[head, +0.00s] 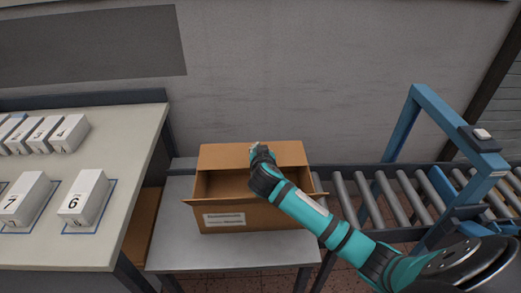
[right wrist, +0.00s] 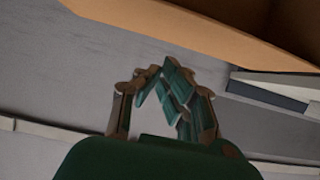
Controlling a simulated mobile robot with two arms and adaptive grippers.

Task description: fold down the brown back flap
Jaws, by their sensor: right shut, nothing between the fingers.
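The open brown cardboard box (head: 270,218) stands on a grey table in the head view, with a white label on its front. Its brown back flap (head: 222,157) stands up along the far edge, and the inside of the box shows below it. My right gripper (head: 257,148) is at the upper edge of the back flap, near its middle; I cannot tell whether it touches. In the right wrist view the right gripper (right wrist: 165,72) is shut and empty, with a brown cardboard edge (right wrist: 215,38) beyond it. My left gripper is not in view.
A roller conveyor (head: 400,200) with a blue frame (head: 398,135) stands to the right. A pale table (head: 125,150) with several numbered white boxes (head: 84,197) is on the left. A grey wall is close behind the cardboard box. The grey table (head: 180,235) has bare space around the box.

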